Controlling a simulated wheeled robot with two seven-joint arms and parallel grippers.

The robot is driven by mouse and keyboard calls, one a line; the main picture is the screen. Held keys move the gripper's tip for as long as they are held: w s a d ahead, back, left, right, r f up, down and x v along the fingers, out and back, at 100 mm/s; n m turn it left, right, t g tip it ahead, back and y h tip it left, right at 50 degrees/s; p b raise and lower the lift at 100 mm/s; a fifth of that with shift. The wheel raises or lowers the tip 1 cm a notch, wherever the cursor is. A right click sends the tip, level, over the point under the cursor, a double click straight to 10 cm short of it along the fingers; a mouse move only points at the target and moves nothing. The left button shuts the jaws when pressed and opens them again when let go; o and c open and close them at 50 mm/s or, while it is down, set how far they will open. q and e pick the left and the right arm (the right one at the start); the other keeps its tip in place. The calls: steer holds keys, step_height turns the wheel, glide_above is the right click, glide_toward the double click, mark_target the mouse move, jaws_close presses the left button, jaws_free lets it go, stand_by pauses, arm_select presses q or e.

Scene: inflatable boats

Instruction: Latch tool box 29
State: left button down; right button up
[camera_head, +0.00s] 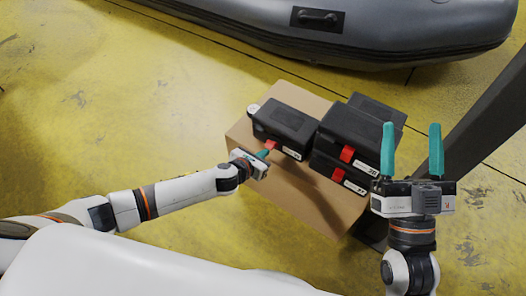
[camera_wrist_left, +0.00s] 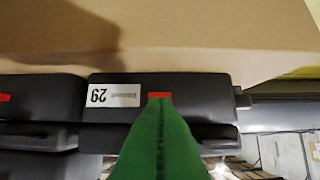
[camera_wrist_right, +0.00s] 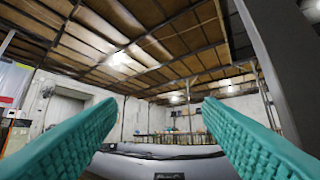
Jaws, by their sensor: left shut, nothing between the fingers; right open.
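Tool box 29 (camera_head: 283,122) is a black case on the left of a brown cardboard box's top. Its red latch (camera_head: 271,145) is on the front, beside a white label. The left wrist view shows tool box 29 (camera_wrist_left: 205,88) upside down, with the "29" label and red latch (camera_wrist_left: 160,95). My left gripper (camera_head: 264,153) is shut and empty, its fingertips at the latch; it also shows in the left wrist view (camera_wrist_left: 160,105). The fingers partly cover the latch, so I cannot tell contact or whether it is fastened. My right gripper (camera_head: 412,126) is open and empty, raised right of the boxes.
Black tool boxes with red latches (camera_head: 347,153) are stacked close to the right of tool box 29. The cardboard box (camera_head: 310,205) has bare top in front. A grey inflatable boat (camera_head: 400,35) lies behind. A dark beam (camera_head: 490,110) stands at right. Yellow floor is clear at left.

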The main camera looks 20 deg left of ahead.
steer(key=shift+w+d+f+g+p, duration=0.1)
steer(key=shift+w+f+g+p, duration=0.1)
steer(key=shift+w+f+g, duration=0.3)
steer(key=shift+w+f+g+p, duration=0.15)
steer(key=shift+w+f+g, duration=0.1)
steer(key=shift+f+g, duration=0.4)
steer(key=shift+h, duration=0.3)
steer(key=f+g, duration=0.1)
steer(key=f+g+p, duration=0.1)
steer(key=f, duration=0.1)
steer(key=w+f+g+h, duration=0.1)
steer(key=f, duration=0.1)
steer(key=shift+d+g, duration=0.2)
steer(key=shift+g, duration=0.05)
stand_by(0.4)
steer(key=shift+r, duration=0.1)
